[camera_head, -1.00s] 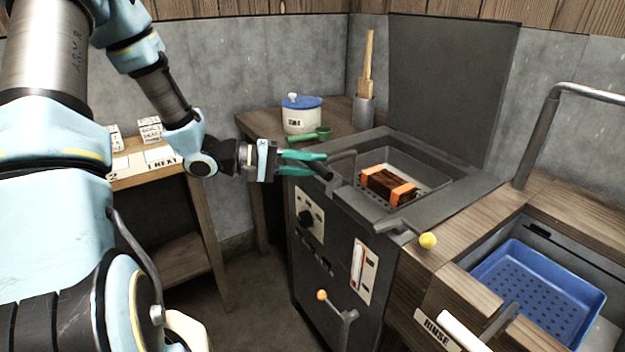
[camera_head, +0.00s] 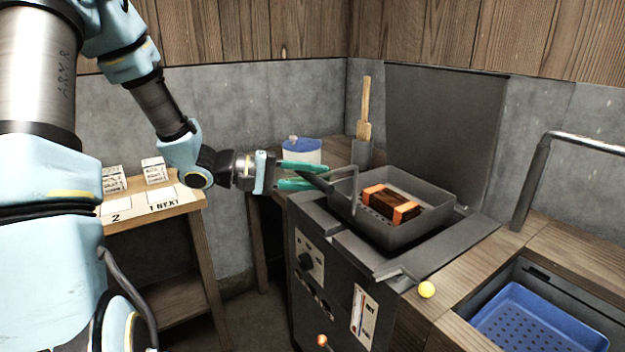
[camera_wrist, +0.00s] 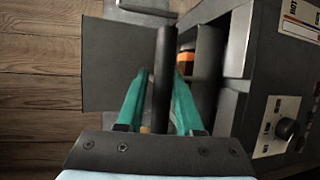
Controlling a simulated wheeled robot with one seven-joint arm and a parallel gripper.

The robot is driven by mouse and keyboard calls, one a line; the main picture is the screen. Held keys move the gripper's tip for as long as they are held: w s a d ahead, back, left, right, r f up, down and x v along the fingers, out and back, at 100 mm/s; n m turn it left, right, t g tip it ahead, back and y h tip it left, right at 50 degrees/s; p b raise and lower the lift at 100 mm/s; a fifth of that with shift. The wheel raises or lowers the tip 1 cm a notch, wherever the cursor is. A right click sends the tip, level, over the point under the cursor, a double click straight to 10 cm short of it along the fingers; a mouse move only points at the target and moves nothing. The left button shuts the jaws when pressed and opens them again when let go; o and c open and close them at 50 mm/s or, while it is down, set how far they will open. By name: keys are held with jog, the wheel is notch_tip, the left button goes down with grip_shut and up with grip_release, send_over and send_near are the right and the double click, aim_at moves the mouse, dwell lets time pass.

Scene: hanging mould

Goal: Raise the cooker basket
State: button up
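The cooker basket (camera_head: 408,233) is a dark grey tray with a grip bar and an upright bracket on its left side. It stands raised above the top of the cooker (camera_head: 335,285), about level. A dark brown block with orange bands (camera_head: 391,203) lies inside it. My gripper (camera_head: 304,177), with green fingers, is at the basket's left side, shut on the dark grip bar. In the wrist view the bar (camera_wrist: 163,85) runs between the fingers, and the block (camera_wrist: 186,62) shows partly beyond. The well under the basket is mostly hidden.
A dark panel (camera_head: 445,120) rises behind the cooker. A yellow-knobbed lever (camera_head: 427,290) is at the front right. A blue perforated tray (camera_head: 530,320) sits right, a small table (camera_head: 150,210) left.

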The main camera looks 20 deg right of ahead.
jog(key=o, duration=0.4)
jog(key=shift+r, duration=0.1)
jog(key=shift+a, duration=0.1)
jog(key=b+v, duration=0.2)
jog(key=v, duration=0.8)
jog(key=shift+a, duration=0.35)
jog(key=s+a+f+y+p, duration=0.2)
jog(key=s+a+f+y, duration=0.55)
jog(key=a+y, duration=0.2)
jog(key=w+a+r+t+y+p, duration=0.1)
jog(key=a+t+y, duration=0.4)
jog(key=a, duration=0.5)
jog(key=shift+y, duration=0.45)
